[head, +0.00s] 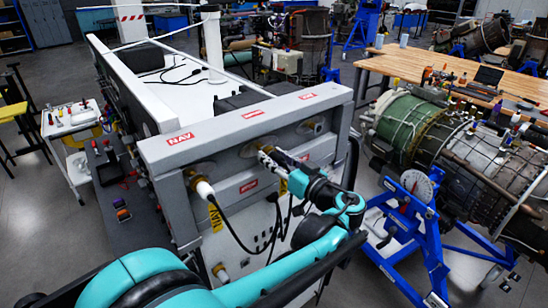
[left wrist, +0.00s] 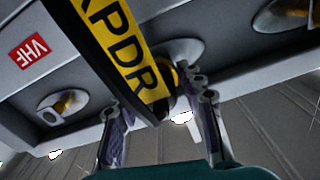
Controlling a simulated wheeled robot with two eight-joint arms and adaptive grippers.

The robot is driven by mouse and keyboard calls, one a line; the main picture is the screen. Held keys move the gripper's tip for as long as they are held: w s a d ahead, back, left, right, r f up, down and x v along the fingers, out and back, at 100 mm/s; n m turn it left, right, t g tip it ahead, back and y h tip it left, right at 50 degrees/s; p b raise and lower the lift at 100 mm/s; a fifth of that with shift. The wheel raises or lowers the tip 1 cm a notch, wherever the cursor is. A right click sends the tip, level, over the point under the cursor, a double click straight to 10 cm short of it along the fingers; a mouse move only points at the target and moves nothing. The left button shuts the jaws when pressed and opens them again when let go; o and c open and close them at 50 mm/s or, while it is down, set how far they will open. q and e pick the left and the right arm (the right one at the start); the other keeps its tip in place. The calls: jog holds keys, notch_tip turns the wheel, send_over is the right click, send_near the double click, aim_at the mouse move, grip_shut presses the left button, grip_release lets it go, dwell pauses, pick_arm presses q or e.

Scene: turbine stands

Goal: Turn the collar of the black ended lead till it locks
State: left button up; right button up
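A grey panel on the white stand (head: 245,150) carries round sockets and red labels. My left gripper (head: 272,158) is at a socket in its middle. In the left wrist view its two fingers (left wrist: 157,108) stand apart, open. A dark plug end with a yellow ring (left wrist: 178,82) sits at a round socket plate (left wrist: 185,50), close to the right fingertip. A black and yellow tag reading XPDR (left wrist: 125,55) crosses in front and partly hides the plug. Whether a finger touches the plug cannot be told. My right gripper is not in view.
A white-ended lead (head: 204,189) with a yellow tag is in the left socket. Loose black cables (head: 240,240) hang below. An empty-looking socket (left wrist: 62,106) is beside a VHF label. A blue engine stand (head: 415,235) is close on the right, a tool cart (head: 72,122) on the left.

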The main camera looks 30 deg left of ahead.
pick_arm(q)
jog(key=c, duration=0.5)
jog(key=shift+m, duration=0.3)
jog(key=m, duration=1.1)
jog(key=shift+m+b, duration=0.35)
jog(key=shift+m, duration=0.05)
jog(key=o, duration=1.2)
jog(key=v, duration=1.2)
